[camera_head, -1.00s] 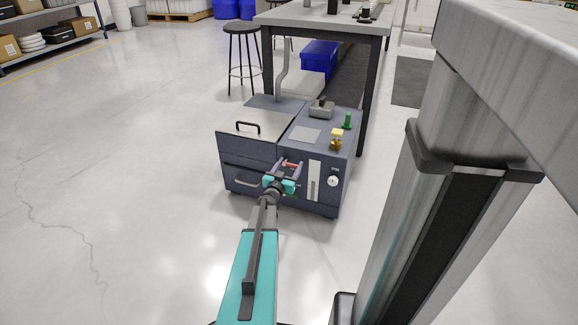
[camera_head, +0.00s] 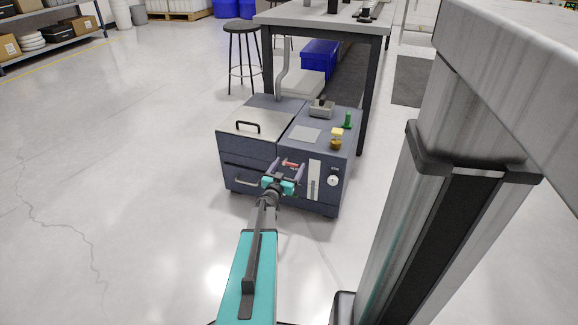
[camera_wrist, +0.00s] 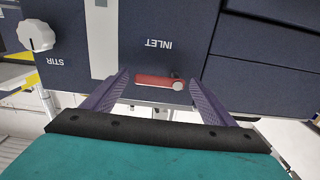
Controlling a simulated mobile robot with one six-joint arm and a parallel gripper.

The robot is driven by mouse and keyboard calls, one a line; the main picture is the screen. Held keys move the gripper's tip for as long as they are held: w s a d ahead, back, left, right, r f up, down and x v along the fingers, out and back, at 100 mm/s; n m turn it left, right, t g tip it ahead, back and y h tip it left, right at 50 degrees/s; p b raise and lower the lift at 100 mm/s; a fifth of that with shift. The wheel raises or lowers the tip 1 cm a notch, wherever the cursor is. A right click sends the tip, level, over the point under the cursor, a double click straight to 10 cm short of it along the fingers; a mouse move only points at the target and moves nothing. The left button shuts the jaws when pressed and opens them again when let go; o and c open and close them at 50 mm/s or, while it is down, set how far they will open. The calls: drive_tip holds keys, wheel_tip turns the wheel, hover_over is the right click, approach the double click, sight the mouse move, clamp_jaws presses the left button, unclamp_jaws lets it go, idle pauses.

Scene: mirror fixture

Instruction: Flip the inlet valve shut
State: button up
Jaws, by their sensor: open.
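The inlet valve has a red lever (camera_wrist: 152,80) with a round metal pivot at its right end in the wrist view. It lies roughly level on the dark front panel, close to the INLET label, which appears upside down. My gripper (camera_wrist: 158,84) is open, with one purple finger on each side of the lever. Gaps show between the lever and both fingers; whether the tips touch the panel I cannot tell.
The dark machine (camera_head: 245,172) stands on the floor before a table (camera_head: 330,22). A white STIR knob (camera_wrist: 36,35) is left of the valve in the wrist view. Green (camera_head: 347,119) and yellow (camera_head: 336,136) parts stand on top of the machine. The floor to the left is clear.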

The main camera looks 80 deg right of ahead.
drive_tip(key=w+a+p, duration=0.2)
drive_tip(key=a+p, duration=0.1)
drive_tip(key=a, duration=0.9)
drive_tip(key=shift+w+a+p, duration=0.25)
drive_tip(key=shift+a+p, duration=0.05)
